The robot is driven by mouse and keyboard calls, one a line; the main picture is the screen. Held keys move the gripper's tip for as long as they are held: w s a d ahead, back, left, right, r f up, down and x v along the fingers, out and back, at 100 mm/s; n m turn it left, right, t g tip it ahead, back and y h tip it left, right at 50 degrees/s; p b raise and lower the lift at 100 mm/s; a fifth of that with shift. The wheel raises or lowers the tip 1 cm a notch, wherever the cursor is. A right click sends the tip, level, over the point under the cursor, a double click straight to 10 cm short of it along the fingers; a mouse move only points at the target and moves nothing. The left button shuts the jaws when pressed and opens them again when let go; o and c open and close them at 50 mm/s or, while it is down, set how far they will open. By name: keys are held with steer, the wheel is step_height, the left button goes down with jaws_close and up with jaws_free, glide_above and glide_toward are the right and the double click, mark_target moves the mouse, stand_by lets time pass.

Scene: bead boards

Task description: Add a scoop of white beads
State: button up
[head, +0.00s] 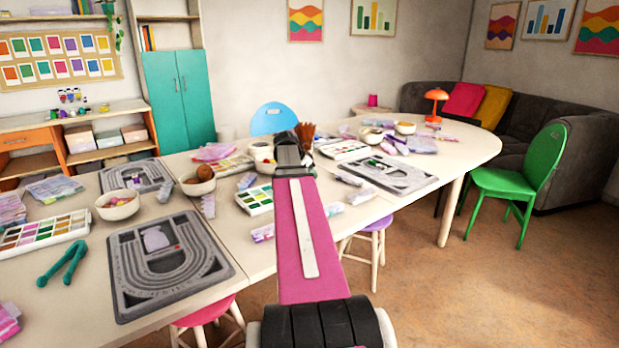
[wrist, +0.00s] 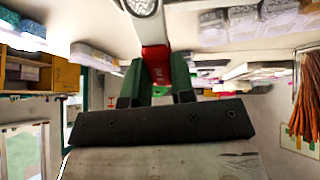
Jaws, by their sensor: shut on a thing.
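My gripper (wrist: 157,85) has green fingers closed on a red-and-grey handle (wrist: 155,55). The handle leads to a round metallic-looking end (wrist: 142,6), cut off at the top edge, so I cannot tell what it holds. In the head view my gripper (head: 290,145) is over the table's far middle, largely hidden by my arm. A grey bead board (head: 128,300) lies at the front left with a pale lilac piece on it. I cannot make out white beads.
Teal tongs (head: 62,262) and a bead tray (head: 40,240) lie at the left. More bead boards lie at the back left (head: 112,180) and right (head: 425,182). Bead packets crowd the table. A brown bristly bundle (wrist: 303,115) stands close beside my gripper.

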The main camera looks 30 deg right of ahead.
steer(key=shift+d+r, duration=0.2)
steer(key=shift+r, duration=0.65)
steer(key=shift+d, duration=0.2)
steer(key=y, duration=0.1)
steer(key=d+y, duration=0.1)
steer(key=y, duration=0.1)
steer(key=shift+w+d+y, duration=0.15)
steer(key=shift+d+y, duration=0.15)
steer(key=shift+d+r+y, duration=0.2)
steer(key=shift+r+y, duration=0.4)
steer(key=shift+y, duration=0.6)
